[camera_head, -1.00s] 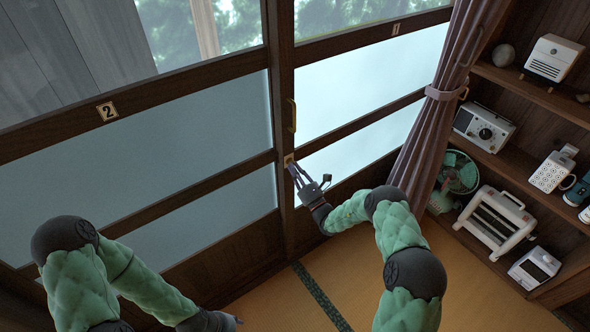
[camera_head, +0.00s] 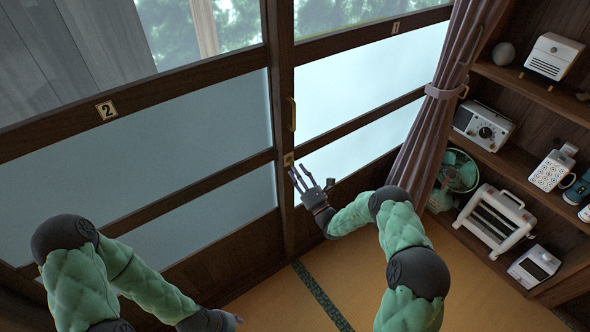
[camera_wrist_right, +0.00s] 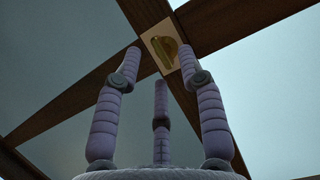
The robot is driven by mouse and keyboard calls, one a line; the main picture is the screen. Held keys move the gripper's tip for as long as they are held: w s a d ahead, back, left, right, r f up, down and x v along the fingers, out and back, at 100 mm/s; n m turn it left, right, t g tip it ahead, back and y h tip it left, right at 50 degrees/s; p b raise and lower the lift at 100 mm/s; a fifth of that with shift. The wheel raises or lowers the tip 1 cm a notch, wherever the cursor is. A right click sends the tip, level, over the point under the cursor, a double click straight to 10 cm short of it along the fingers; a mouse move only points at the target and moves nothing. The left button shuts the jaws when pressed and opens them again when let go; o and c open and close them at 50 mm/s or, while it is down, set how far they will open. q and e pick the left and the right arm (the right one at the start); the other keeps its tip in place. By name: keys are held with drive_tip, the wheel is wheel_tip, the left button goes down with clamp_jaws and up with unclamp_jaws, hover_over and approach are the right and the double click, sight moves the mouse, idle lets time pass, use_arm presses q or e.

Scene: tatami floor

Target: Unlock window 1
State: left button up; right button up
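Window 1 (camera_head: 360,95) is the right sliding panel, marked by a small "1" plate (camera_head: 395,28). A small square lock plate (camera_head: 288,159) sits on the post where the panels meet. In the right wrist view the lock plate (camera_wrist_right: 153,40) carries a rounded brass knob (camera_wrist_right: 166,53). My right gripper (camera_head: 301,178) is just below and right of the plate, its three fingers spread and empty, pointing toward it. The wrist view shows two fingertips on either side of the knob; contact cannot be told. My left gripper (camera_head: 226,320) is low at the bottom edge, mostly hidden.
Window 2 (camera_head: 130,130) is on the left, and a brass handle (camera_head: 291,115) is above the lock. A tied curtain (camera_head: 432,130) hangs at the right. Shelves (camera_head: 545,95) there hold a radio (camera_head: 483,125), a heater (camera_head: 497,220) and other items. The tatami floor (camera_head: 380,290) is clear.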

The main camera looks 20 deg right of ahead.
drive_tip(key=v, duration=1)
